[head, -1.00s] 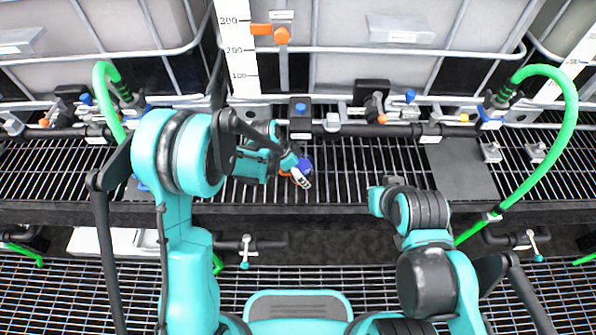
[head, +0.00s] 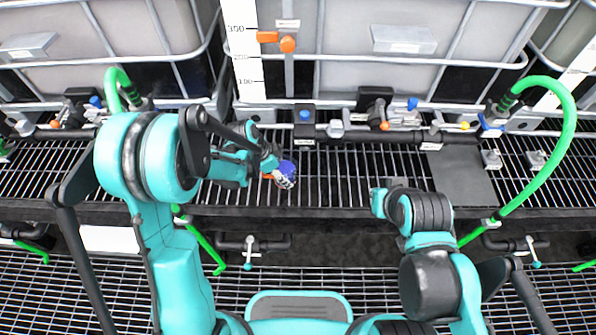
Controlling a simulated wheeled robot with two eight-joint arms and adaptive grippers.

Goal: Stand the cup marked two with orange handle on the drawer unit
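A small blue and white cup (head: 287,173) with an orange part on its left side is in the head view, over the black grating shelf. I cannot read its mark. My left gripper (head: 268,165) is against the cup's left side and appears shut on it; the fingers and the arm partly hide the contact. My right gripper (head: 379,202) is at the shelf's front edge, well right of the cup, and its opening is hidden. I cannot pick out a drawer unit for certain; a pale flat surface (head: 108,238) shows low at the left, partly behind my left arm.
Pipes with valves (head: 335,130) run along the back of the grating shelf (head: 335,170). Green hoses (head: 560,160) arch at the left and right. A dark flat plate (head: 462,175) lies at the right. Large tanks stand behind. The grating between the grippers is clear.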

